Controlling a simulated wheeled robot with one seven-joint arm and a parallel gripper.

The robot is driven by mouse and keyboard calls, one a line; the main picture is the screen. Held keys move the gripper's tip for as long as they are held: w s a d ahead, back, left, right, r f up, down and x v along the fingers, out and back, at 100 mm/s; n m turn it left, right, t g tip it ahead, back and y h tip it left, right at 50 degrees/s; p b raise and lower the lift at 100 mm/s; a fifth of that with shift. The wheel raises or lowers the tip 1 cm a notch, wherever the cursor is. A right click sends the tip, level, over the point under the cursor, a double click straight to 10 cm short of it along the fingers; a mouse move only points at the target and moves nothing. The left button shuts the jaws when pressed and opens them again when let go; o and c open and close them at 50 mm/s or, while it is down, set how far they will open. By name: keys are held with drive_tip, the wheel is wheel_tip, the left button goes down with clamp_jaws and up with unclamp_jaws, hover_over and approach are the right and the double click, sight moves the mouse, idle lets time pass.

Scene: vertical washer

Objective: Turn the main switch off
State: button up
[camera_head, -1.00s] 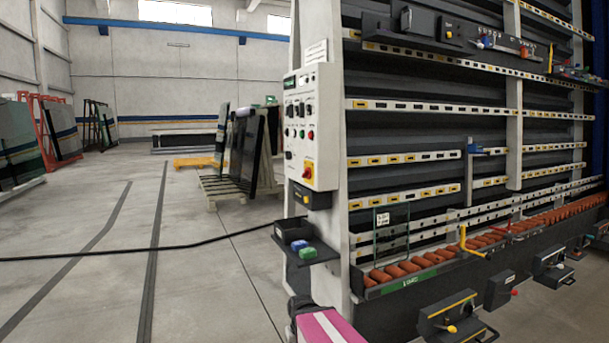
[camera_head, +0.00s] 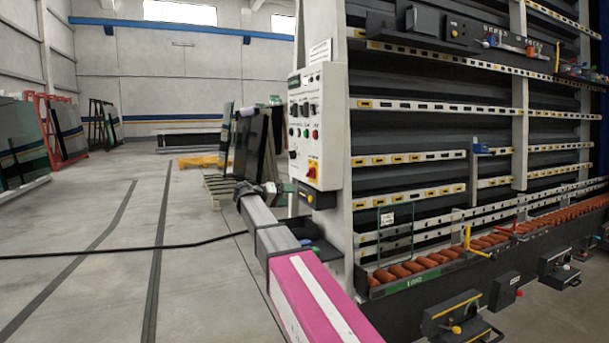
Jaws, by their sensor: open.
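The main switch (camera_head: 312,170) is a red knob on a yellow plate at the lower right of the white control panel (camera_head: 318,110). Its exact knob angle is too small to read. My arm reaches up from the bottom of the view, and my gripper (camera_head: 286,188) is at its far end, left of and slightly below the switch in the picture. My gripper is small and partly blends with the background; it is open and holds nothing that I can see. I see a gap between it and the switch in the picture.
A black box (camera_head: 318,199) sits under the panel. A dark shelf (camera_head: 328,252) below it is partly hidden by my arm. The washer with orange rollers (camera_head: 440,257) fills the right. A black cable (camera_head: 120,254) crosses the floor. The floor at left is mostly clear.

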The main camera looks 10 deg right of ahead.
drive_tip(key=m+h, duration=0.2)
approach(310, 173)
drive_tip(key=w+x, duration=0.1)
drive_tip(key=x, duration=0.7)
drive_tip(key=shift+a+r, duration=0.1)
drive_tip(key=c, duration=0.9)
